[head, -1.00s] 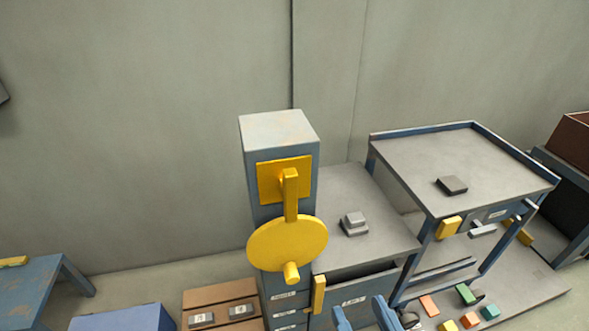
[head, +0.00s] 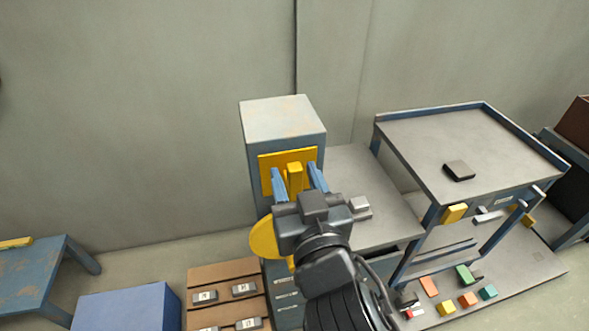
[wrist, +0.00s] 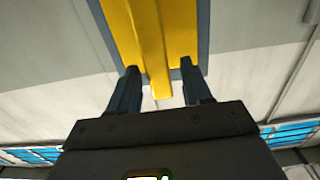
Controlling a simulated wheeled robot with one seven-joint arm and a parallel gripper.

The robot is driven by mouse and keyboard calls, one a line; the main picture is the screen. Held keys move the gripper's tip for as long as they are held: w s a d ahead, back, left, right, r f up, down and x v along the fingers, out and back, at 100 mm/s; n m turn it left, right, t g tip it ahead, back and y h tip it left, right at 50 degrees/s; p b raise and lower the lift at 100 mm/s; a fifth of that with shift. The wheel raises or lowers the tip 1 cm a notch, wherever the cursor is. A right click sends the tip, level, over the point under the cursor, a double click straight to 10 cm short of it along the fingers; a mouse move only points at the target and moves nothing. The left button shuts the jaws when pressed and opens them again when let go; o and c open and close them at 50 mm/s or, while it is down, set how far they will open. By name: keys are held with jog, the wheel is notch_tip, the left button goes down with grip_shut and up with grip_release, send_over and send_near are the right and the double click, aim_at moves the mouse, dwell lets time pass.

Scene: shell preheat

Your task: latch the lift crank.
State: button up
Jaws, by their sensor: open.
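The lift crank is a yellow disc (head: 264,238) low on the front of a blue-grey column (head: 283,120); my arm hides most of it and nearly all of its knob. Above it, a yellow latch bar (head: 295,174) stands out from a yellow plate (head: 268,163). My gripper (head: 297,172) is open in front of the plate, with one blue finger on each side of the bar. In the wrist view, the bar (wrist: 152,45) lies between the two fingertips (wrist: 160,70), with a gap visible on both sides. The bar's lower end is hidden in the head view.
A grey bench with a small stacked grey block (head: 359,206) is right of the column. A raised tray table (head: 430,150) stands farther right, with several coloured blocks below it. A blue box (head: 128,308) and a wooden pallet (head: 222,272) are at lower left.

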jog(key=shift+w+a, duration=0.15)
jog(key=shift+w, duration=0.35)
grip_shut()
